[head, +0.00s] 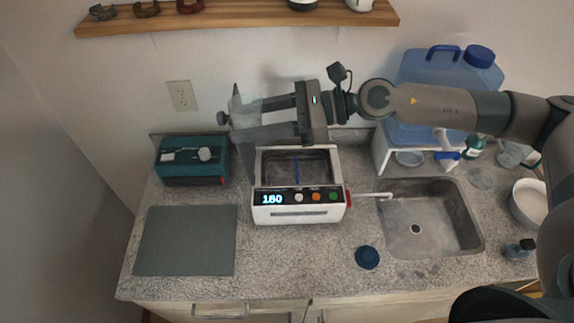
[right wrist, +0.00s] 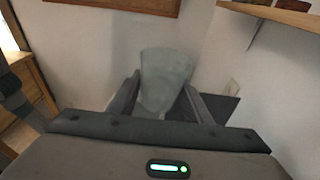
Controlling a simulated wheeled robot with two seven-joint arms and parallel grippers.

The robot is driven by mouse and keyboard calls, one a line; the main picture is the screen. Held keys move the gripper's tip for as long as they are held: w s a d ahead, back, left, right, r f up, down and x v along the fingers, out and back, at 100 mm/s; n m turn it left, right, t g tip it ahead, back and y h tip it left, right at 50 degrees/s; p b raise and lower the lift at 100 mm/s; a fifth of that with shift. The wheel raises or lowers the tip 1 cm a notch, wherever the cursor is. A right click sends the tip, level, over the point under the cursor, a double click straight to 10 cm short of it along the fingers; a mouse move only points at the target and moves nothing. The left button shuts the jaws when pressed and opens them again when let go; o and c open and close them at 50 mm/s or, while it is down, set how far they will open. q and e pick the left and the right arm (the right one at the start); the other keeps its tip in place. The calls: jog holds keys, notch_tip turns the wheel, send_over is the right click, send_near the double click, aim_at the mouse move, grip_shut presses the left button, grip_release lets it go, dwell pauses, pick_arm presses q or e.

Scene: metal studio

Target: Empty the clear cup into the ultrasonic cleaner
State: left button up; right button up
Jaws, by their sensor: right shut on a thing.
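My right gripper (head: 250,119) reaches in from the right and is shut on the clear cup (head: 246,105). The cup is translucent grey and is held in the air above the back left of the ultrasonic cleaner. In the right wrist view the cup (right wrist: 165,78) sits between the two fingers. I cannot tell its exact tilt or what is in it. The ultrasonic cleaner (head: 270,215) is a white box on the counter, with an open basin, a display reading 180 and several buttons. A thin blue streak (head: 297,168) shows in its basin. My left gripper is out of view.
A teal box (head: 192,174) and a grey mat (head: 186,240) lie to the left. A blue water jug (head: 420,72) stands on a white stand at back right. A wooden shelf (head: 235,18) hangs above.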

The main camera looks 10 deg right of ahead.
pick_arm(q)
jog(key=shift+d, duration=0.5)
pick_arm(e)
jog(key=shift+d+f, duration=0.1)
jog(key=shift+f, duration=0.1)
